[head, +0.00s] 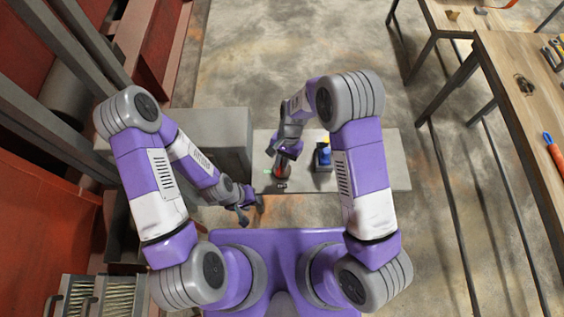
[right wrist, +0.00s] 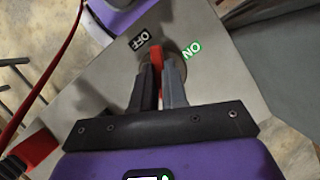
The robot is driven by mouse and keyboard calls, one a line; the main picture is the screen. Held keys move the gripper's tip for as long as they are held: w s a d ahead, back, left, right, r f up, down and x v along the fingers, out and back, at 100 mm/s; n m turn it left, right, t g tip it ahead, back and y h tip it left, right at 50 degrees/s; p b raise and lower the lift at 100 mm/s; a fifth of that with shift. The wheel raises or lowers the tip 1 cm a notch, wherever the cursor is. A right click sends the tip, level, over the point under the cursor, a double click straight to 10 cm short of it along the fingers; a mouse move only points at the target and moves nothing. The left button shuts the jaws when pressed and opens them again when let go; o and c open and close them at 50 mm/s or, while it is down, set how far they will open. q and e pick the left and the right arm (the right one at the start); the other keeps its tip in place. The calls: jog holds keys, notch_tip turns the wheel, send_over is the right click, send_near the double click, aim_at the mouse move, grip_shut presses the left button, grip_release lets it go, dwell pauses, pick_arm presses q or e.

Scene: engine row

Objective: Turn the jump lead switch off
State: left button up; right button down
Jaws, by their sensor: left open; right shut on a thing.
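The jump lead switch has a red handle (right wrist: 157,57) on a flat grey plate (right wrist: 100,87). A black OFF label (right wrist: 139,38) lies at its upper left and a green ON label (right wrist: 190,51) at its right in the right wrist view. My right gripper (right wrist: 160,68) is shut on the red handle, its dark fingers on both sides. The fingers hide part of the switch, so I cannot tell which label it is set to. In the head view, my right gripper (head: 281,158) is over the switch. My left gripper (head: 249,206) is open and empty, left of and nearer than the switch.
A blue object with a yellow top (head: 323,154) stands on the plate right of the switch. A grey box (head: 215,130) stands to the left. In the right wrist view, a red cable (right wrist: 52,70) and a red block (right wrist: 36,148) are at left. Wooden benches (head: 515,75) stand far right.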

jog(key=n, duration=0.1)
jog(key=n+h, duration=0.1)
jog(key=n, duration=0.1)
jog(key=n+h+b, duration=0.1)
jog(key=n, duration=0.1)
jog(key=shift+s+f+g, duration=0.1)
jog(key=shift+f+g, duration=0.15)
jog(key=shift+g, duration=0.15)
jog(key=shift+n, duration=0.3)
jog(key=c, duration=1.2)
grip_release()
jog(key=shift+o, duration=0.2)
jog(key=shift+r, duration=0.1)
jog(key=shift+w+r, duration=0.2)
jog(key=shift+r, duration=0.05)
jog(key=v, duration=0.7)
